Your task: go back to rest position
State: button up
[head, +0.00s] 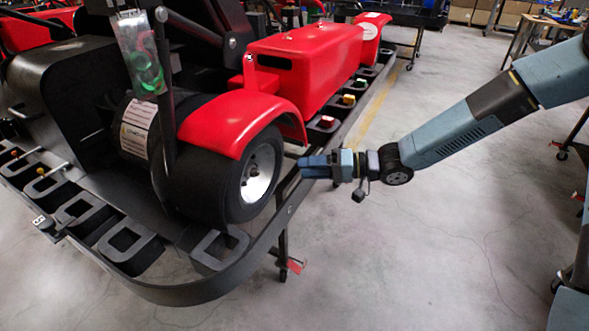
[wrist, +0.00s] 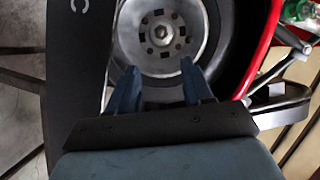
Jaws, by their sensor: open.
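My gripper (head: 314,165) is at the end of my arm, which reaches in from the right in the head view. It is level with the kart's front wheel (head: 259,173) and just to the right of it in that view. In the wrist view my gripper (wrist: 155,82) shows two blue fingers spread apart with nothing between them. The wheel's silver hub (wrist: 162,32) is beyond the fingertips. I cannot tell the exact gap between the fingers and the wheel.
The red kart (head: 305,60) stands on a wheeled stand, with a black bumper rail (head: 190,293) around it. Small coloured blocks (head: 326,121) lie along its side. A workbench (head: 545,22) is at the back right. The grey floor to the right is mostly clear.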

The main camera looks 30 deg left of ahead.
jog(key=shift+w+d, duration=0.2)
jog(key=shift+d, duration=0.3)
jog(key=w+d+r+m+t+h, duration=0.1)
jog(key=w+d+t+h, duration=0.4)
jog(key=w+d+t, duration=0.55)
jog(key=w+d+r+m+t+h, duration=0.2)
jog(key=d+r+h, duration=0.25)
jog(key=d, duration=0.45)
jog(key=w+d+r+m+t+h, duration=0.1)
jog(key=w+d+r+h, duration=0.15)
jog(key=d+r, duration=0.55)
jog(key=s+d+r+m+h, duration=0.2)
jog(key=s+d+r, duration=0.2)
jog(key=s+d, duration=0.5)
jog(key=s+d+r+m+h, duration=0.25)
jog(key=s+d+r, duration=0.25)
jog(key=s+d, duration=0.4)
jog(key=s+d+g+y, duration=0.1)
jog(key=s+g, duration=0.1)
jog(key=s, duration=0.6)
jog(key=shift+s+d+r, duration=0.15)
jog(key=shift+d+r, duration=0.2)
jog(key=shift+d, duration=0.05)
